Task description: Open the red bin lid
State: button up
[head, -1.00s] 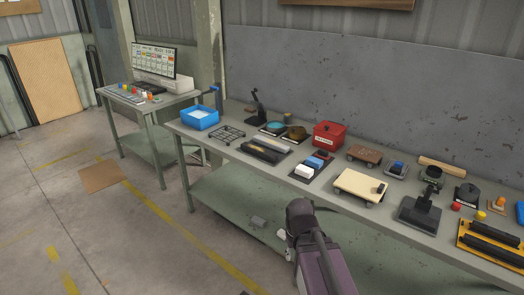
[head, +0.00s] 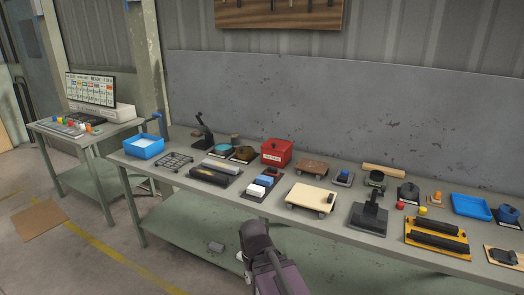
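The red bin (head: 277,153) stands at the back of the long grey-green workbench, near its middle. Its lid (head: 277,143) appears shut, with a small dark knob or handle on top, and a pale label shows on its front. My arm rises from the bottom of the head view, in front of the bench and below the bench top. The end of my arm (head: 254,238) is well short of the bin and touches nothing on the bench. The fingertips cannot be made out, so I cannot tell whether my gripper is open or shut.
White and blue blocks (head: 262,186) lie in front of the bin. A cream wheeled board (head: 311,197) and a brown one (head: 313,166) are to its right. A blue tray (head: 144,147) is at the bench's left end. Open floor lies in front at left.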

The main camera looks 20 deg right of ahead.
aim_at(277, 142)
jog(key=k, duration=0.65)
jog(key=z, duration=0.7)
jog(key=i, duration=1.8)
jog(key=u, duration=0.4)
